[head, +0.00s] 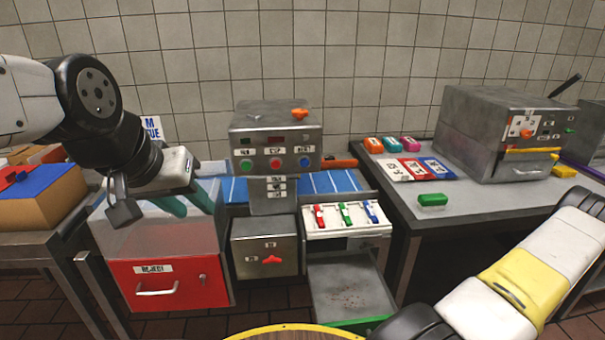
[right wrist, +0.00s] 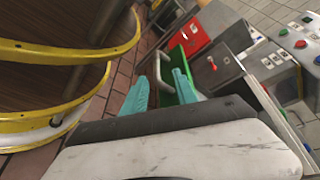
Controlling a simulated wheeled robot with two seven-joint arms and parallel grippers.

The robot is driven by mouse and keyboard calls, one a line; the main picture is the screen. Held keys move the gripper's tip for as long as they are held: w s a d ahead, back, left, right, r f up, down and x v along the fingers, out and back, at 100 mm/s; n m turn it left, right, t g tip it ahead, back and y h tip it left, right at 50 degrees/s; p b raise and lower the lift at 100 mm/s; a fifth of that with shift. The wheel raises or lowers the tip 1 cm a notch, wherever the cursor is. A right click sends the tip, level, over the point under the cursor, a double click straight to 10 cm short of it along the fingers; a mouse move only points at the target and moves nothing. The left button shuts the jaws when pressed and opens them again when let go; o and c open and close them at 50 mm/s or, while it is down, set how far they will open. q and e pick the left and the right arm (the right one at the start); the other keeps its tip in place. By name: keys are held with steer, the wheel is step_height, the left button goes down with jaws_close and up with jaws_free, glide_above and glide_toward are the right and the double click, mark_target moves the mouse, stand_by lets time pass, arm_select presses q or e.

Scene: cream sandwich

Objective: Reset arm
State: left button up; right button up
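My left gripper (head: 198,212) hangs in the head view in front of the clear top of the reject bin. Its two teal fingers are apart, with nothing seen between them. My right arm (head: 525,275) comes in from the right and runs down to the bottom edge of the head view; its fingers are not seen there. In the right wrist view my right gripper (right wrist: 160,76) has its teal fingers apart. A pale handle (right wrist: 158,88) on a green drawer front shows between them; I cannot tell if they touch it.
The red reject bin (head: 205,290) stands at left. An open grey drawer (head: 350,292) with a green front juts out at centre, below a panel with coloured levers (head: 345,232). A yellow-rimmed round surface (right wrist: 85,55) is close on the left in the right wrist view.

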steer(key=w+a+r+n+g+h, duration=0.1)
steer(key=w+r+n+g+h, duration=0.2)
steer(key=r, duration=0.9)
steer(key=w+a+r+n+g+h, duration=0.2)
steer(key=w+r+n+h, duration=0.25)
steer(key=r, duration=0.65)
steer(key=s+a+r+t+h, duration=0.1)
steer(key=a+r+t, duration=0.1)
steer(key=r, duration=0.4)
steer(key=s+a+r+n+t+h, duration=0.1)
steer(key=s+a+r+t+h, duration=0.1)
steer(key=r, duration=0.5)
steer(key=s+a+r+n+t+h, duration=0.1)
steer(key=s+a+r+t+h, duration=0.1)
steer(key=r, duration=0.4)
steer(key=a+t, duration=0.1)
steer(key=a, duration=0.1)
steer(key=shift+a+r+t, duration=0.3)
steer(key=shift+r, duration=0.05)
